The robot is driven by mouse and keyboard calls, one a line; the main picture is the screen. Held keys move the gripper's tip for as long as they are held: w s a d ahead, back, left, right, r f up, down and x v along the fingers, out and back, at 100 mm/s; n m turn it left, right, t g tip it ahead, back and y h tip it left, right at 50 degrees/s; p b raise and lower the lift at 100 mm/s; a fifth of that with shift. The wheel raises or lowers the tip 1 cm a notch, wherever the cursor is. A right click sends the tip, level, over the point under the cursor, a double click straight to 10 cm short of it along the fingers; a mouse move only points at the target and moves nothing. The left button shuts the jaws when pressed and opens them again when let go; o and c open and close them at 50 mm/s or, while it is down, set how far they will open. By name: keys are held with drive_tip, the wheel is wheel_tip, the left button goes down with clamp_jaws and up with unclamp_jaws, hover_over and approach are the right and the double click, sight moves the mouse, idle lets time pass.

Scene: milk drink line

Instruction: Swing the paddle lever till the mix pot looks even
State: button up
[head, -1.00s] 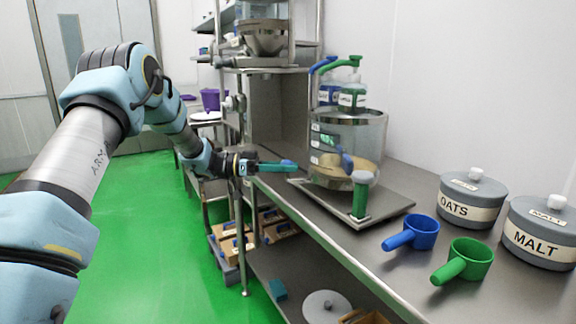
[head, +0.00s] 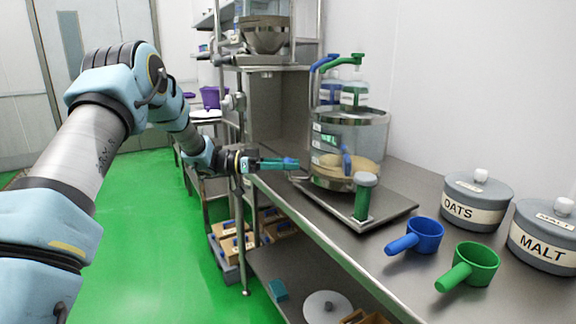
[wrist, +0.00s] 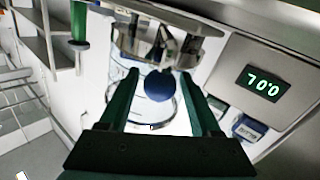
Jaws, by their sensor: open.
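The mix pot (head: 350,135) is a clear round vessel with a metal rim. It stands on a metal tray, with a tan layer low inside and a blue paddle-like part (head: 346,160) at its front wall. A green upright handle (head: 364,197), possibly the paddle lever, stands at the front of the tray. My gripper (head: 294,163) is open and empty, left of the pot and apart from the green handle. In the wrist view, a round blue part (wrist: 159,87) shows beyond the gap between my gripper's fingers (wrist: 166,82); I cannot tell if anything touches it.
A blue scoop (head: 425,236), a green scoop (head: 477,263), an OATS canister (head: 478,190) and a MALT canister (head: 545,232) stand on the counter at right. Pump bottles (head: 354,93) are behind the pot. A green-digit display (wrist: 264,82) is at right in the wrist view. The aisle floor is clear.

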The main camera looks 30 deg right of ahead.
drive_tip(key=shift+o, duration=0.7)
drive_tip(key=b+v, duration=0.1)
drive_tip(key=v, duration=0.9)
drive_tip(key=shift+w+a+b, duration=0.2)
drive_tip(key=shift+a+b, duration=0.15)
drive_tip(key=shift+b, duration=0.05)
